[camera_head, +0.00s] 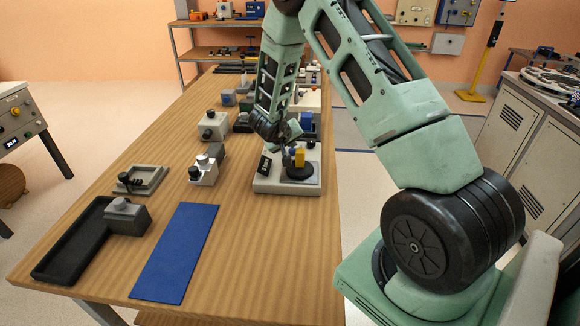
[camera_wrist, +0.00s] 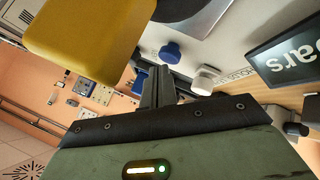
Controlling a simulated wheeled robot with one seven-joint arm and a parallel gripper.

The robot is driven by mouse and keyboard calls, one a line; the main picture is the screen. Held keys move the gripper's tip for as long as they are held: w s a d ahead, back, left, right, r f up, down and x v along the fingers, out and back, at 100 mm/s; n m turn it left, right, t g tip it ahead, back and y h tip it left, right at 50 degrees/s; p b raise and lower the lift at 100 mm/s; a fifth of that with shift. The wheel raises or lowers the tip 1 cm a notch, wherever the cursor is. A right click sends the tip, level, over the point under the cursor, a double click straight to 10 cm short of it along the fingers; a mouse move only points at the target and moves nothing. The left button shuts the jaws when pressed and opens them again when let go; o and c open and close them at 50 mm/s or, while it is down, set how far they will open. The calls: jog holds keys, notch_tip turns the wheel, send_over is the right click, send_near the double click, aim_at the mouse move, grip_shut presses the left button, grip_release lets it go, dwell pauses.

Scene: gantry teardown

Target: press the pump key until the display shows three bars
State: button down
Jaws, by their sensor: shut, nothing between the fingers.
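The pump unit has a pale base (camera_head: 290,187) near the right edge of the bench. In the wrist view the display (camera_wrist: 290,58) is cut off by the frame; the letters "ars" show, but no number can be read. Contact cannot be told. In the head view my gripper (camera_head: 288,158) is over the unit.
A blue mat (camera_head: 175,253), a black tray (camera_head: 70,245) and grey fixtures (camera_head: 205,170) lie to the left.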

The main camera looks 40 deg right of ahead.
aim_at(292, 152)
jog(key=shift+f, duration=0.45)
dwell(0.4)
jog(key=shift+r+p, duration=1.05)
jog(key=shift+p, duration=0.3)
notch_tip(292, 152, up, 6)
jog(key=p, duration=0.6)
jog(key=shift+p, duration=0.35)
